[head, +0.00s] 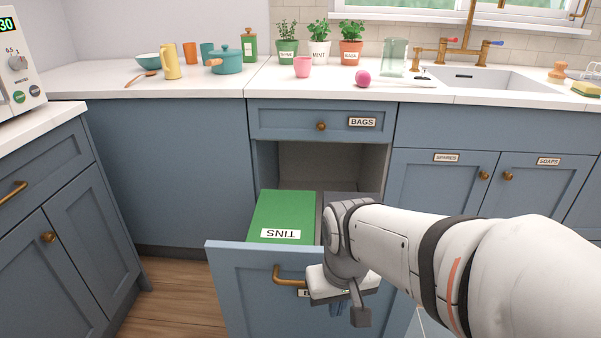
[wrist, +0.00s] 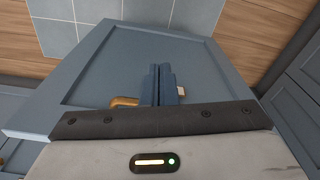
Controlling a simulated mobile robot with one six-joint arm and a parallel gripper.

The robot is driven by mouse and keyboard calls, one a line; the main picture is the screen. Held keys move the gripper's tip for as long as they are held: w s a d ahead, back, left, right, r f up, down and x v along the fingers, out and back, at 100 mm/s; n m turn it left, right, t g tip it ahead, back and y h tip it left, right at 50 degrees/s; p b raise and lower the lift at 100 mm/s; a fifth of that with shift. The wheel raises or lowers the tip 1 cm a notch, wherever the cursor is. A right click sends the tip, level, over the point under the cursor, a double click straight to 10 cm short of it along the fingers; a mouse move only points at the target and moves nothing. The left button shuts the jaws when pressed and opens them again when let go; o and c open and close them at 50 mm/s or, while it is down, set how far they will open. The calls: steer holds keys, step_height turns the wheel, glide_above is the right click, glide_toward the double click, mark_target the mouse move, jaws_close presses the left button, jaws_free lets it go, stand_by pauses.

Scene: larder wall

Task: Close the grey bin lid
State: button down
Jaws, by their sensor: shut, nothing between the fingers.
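The pull-out bin drawer (head: 240,285) stands open below the BAGS drawer. In it, a green lid (head: 285,207) labelled TINS lies flat on the left. To its right is a dark grey bin part (head: 338,197), mostly hidden behind my arm; I cannot tell whether its lid is up or down. My gripper (wrist: 164,70) is shut and empty, in front of the drawer's blue front panel (wrist: 110,55). A brass handle (wrist: 124,101) shows just left of the fingers. I cannot tell whether they touch the panel.
The BAGS drawer (head: 290,122) is shut above the open cavity. A white counter (head: 225,90) carries pots, mugs and a pink ball (head: 362,78). The sink cupboard (head: 440,180) to the right is shut. Wooden floor (head: 170,290) is clear at the left of the drawer.

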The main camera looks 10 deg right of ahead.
steer(key=shift+r, duration=0.1)
steer(key=w+d+r+m+g+p, duration=0.1)
steer(key=w+d+r+m+p, duration=0.1)
steer(key=w+d+r+p, duration=0.55)
steer(key=w+d+r+m+p, duration=0.1)
steer(key=w+d+r+p, duration=0.5)
steer(key=w+p, duration=0.4)
steer(key=f+b, duration=0.1)
steer(key=f, duration=0.3)
steer(key=f+b, duration=0.1)
steer(key=f, duration=0.3)
steer(key=f+b, duration=0.2)
steer(key=f, duration=0.2)
steer(key=shift+w+a+f, duration=0.3)
steer(key=shift+w+f, duration=0.05)
steer(key=shift+w, duration=0.05)
